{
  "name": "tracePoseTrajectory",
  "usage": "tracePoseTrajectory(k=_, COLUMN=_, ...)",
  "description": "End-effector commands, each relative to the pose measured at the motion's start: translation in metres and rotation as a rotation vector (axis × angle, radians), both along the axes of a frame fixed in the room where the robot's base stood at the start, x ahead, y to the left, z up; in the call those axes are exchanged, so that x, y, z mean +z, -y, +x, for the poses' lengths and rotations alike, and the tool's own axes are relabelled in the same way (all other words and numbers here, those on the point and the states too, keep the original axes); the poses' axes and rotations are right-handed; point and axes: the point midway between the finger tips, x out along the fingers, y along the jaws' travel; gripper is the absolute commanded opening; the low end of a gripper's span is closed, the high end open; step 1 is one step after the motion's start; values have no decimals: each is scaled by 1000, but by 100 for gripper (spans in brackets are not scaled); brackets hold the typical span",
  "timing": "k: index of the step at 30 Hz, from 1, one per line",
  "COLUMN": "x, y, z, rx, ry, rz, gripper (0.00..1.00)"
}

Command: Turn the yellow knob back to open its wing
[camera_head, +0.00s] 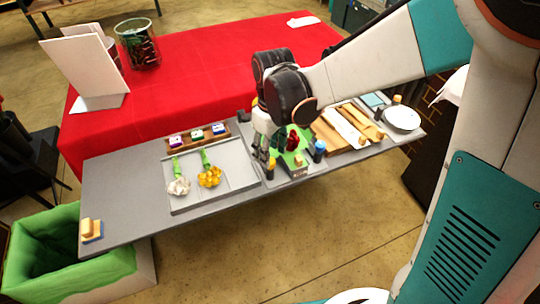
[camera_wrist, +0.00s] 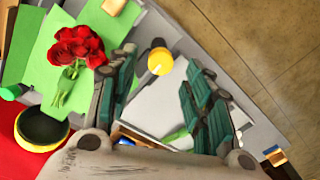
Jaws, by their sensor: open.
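The yellow knob (camera_wrist: 160,61) shows in the wrist view as a round yellow top between the tips of my gripper (camera_wrist: 163,72), with space on both sides. My gripper is open and empty. In the head view the yellow knob (camera_head: 271,165) stands at the front left of the green wrapping station, just below my gripper (camera_head: 263,143). The green wing panels (camera_head: 292,158) lie under a bunch of red roses (camera_head: 293,139), also in the wrist view (camera_wrist: 76,50). My gripper hides part of the station. I cannot tell how far the wing is turned.
A blue knob (camera_head: 319,148) stands right of the station. A grey tray (camera_head: 240,183) at left holds a white flower (camera_head: 179,187) and a yellow one (camera_head: 209,177). Small boxes (camera_head: 197,134) stand behind it. Paper rolls (camera_head: 345,128) and a white bowl (camera_head: 402,118) are at right.

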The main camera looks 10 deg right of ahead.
Motion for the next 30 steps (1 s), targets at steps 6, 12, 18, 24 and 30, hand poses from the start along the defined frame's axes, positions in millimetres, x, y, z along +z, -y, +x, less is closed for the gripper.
tracePoseTrajectory(k=6, x=45, y=1, z=1, rx=0, ry=0, rz=0, gripper=46)
tracePoseTrajectory(k=12, x=74, y=2, z=0, rx=1, ry=0, rz=0, gripper=46)
tracePoseTrajectory(k=18, x=86, y=2, z=0, rx=2, ry=0, rz=0, gripper=46)
tracePoseTrajectory(k=24, x=87, y=2, z=0, rx=1, ry=0, rz=0, gripper=46)
tracePoseTrajectory(k=30, x=87, y=2, z=0, rx=1, ry=0, rz=0, gripper=46)
